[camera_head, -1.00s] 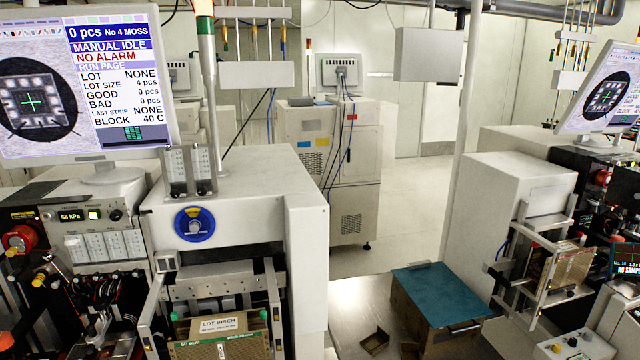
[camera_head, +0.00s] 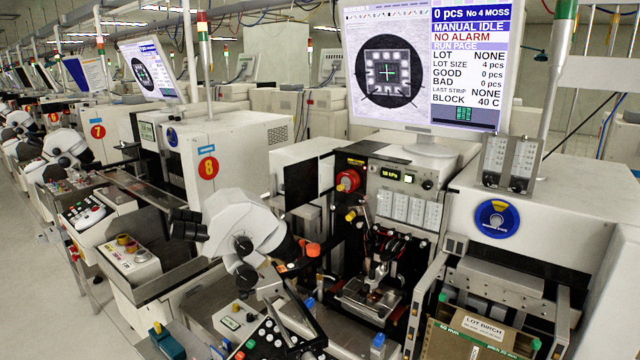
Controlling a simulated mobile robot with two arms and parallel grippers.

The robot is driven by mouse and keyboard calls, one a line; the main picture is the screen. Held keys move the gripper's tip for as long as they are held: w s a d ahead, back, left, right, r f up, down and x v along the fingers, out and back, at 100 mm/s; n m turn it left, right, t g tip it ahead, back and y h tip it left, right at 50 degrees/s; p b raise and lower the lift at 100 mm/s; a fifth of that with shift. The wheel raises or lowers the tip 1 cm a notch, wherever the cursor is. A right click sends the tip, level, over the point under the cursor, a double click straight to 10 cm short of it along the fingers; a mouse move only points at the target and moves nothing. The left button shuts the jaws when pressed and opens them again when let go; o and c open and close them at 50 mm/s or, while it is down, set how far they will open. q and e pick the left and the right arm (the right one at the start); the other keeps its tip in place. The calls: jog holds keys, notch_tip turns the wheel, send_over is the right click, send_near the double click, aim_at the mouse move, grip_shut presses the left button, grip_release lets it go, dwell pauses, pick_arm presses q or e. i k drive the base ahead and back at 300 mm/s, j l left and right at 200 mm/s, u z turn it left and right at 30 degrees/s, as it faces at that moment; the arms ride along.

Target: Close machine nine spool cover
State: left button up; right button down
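No number nine shows on any machine in view. The nearest machine has no visible number and stands just right of the one marked 8 (camera_head: 208,168). On the nearest machine's right-hand front is a round blue disc (camera_head: 497,232) with a yellow mark and a pale centre. I cannot tell whether this disc is the spool cover, or whether it is open or closed. Neither of my grippers is in view.
The nearest machine carries a monitor (camera_head: 470,70), a microscope (camera_head: 240,225) and a button panel (camera_head: 272,340). A box labelled LOT BIRCH (camera_head: 460,345) sits low at the right. More machines run back left, including one marked 7 (camera_head: 97,131). Bare floor (camera_head: 40,300) shows at far left.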

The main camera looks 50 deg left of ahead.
aim_at(300, 187)
jog(key=j, duration=0.85)
jog(key=k+j, duration=0.15)
jog(key=j, duration=1.55)
jog(key=k+j, duration=0.15)
jog(key=j, duration=0.7)
